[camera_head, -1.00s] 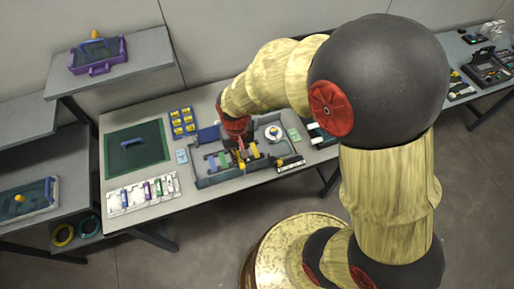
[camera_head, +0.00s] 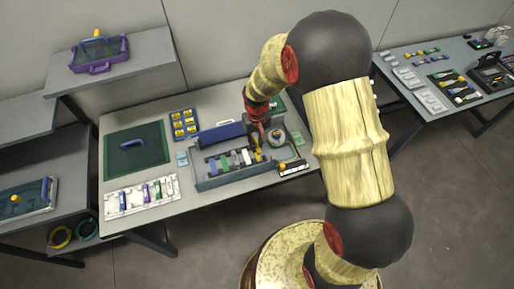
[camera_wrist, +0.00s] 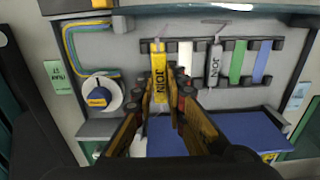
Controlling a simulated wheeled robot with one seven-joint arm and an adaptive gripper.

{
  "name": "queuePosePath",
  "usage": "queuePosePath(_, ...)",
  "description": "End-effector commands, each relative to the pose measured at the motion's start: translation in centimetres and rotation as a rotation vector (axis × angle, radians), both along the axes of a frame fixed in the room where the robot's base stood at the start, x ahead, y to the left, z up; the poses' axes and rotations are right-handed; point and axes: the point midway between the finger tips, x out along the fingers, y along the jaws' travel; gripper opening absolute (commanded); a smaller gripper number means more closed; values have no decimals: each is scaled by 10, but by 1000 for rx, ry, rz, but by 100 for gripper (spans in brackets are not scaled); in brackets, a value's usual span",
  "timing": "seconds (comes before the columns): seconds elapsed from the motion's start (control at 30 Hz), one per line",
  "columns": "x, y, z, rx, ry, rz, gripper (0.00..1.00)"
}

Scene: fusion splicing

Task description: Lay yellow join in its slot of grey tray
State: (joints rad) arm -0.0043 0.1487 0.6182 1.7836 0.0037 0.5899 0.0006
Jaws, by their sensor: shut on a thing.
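The yellow join (camera_wrist: 158,72) is a narrow strip lettered JOIN, seen upright in the wrist view. My gripper (camera_wrist: 160,100) is shut on its near part. The far end lies between two black pegs at the left end of the slot row; I cannot tell whether it rests on the floor. In the head view, my gripper (camera_head: 259,146) is over the right part of the grey tray (camera_head: 228,182), with the yellow join (camera_head: 258,155) beneath it. The fingers and wrist hide part of the join and slot.
White, grey JOIN (camera_wrist: 215,62), green (camera_wrist: 237,62) and blue (camera_wrist: 262,62) strips lie in the row to the right. A white spool (camera_wrist: 101,97) stands left of my gripper. A blue panel (camera_wrist: 235,132) is near. A green mat (camera_head: 137,150) is at the table's left.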

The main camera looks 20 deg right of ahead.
Motion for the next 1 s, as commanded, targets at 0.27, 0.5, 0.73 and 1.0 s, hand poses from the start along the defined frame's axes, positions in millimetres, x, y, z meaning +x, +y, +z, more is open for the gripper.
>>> queuePosePath(0.27, 3, -3, -36, 0, 2, 0, 0)
queuePosePath(0.5, 3, -3, -35, 0, 1, 0, 0)
queuePosePath(0.73, 3, -3, -42, 0, 1, 0, 0)
queuePosePath(1.0, 3, -3, -48, 0, 1, 0, 0)
